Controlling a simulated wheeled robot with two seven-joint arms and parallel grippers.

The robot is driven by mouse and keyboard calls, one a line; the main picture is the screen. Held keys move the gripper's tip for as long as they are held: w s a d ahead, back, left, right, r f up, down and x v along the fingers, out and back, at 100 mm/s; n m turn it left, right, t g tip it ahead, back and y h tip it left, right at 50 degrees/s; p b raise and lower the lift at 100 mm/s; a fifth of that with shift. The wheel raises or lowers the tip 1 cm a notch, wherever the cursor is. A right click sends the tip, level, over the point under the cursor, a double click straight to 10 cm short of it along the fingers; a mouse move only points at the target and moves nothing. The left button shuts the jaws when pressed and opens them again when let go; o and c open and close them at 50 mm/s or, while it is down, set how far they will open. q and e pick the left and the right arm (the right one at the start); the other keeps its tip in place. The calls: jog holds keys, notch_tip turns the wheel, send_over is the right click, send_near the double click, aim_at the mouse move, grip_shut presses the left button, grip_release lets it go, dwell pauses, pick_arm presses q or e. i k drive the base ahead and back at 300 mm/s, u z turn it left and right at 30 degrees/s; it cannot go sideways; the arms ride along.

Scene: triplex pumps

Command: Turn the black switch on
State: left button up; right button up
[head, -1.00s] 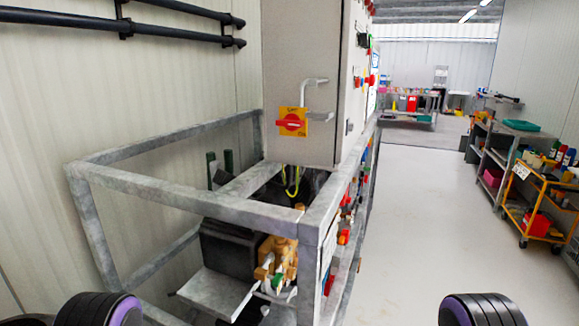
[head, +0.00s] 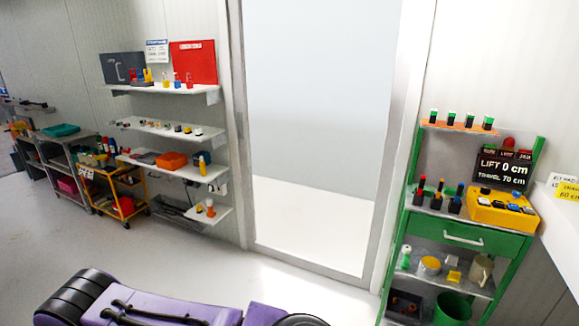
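I cannot make out a clear black switch in the head view. Small black blocks with red, green and blue tops (head: 437,197) stand on the green cart at the right, too small to tell if any is a switch. A yellow control box (head: 501,212) with dark buttons sits beside them. The cabinet with the red and yellow rotary switch is out of view. A purple and black link of my arm crosses the bottom edge. Neither of my grippers shows.
The green cart (head: 468,240) stands right of a tall pale doorway (head: 312,120). Wall shelves (head: 163,88) hold small parts and a red board (head: 193,62). An orange trolley (head: 119,190) and grey racks stand at the left. The floor (head: 60,245) between is clear.

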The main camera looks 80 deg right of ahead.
aim_at(485, 191)
jog(key=z, duration=2.8)
jog(key=k, duration=0.15)
jog(key=z, duration=1.3)
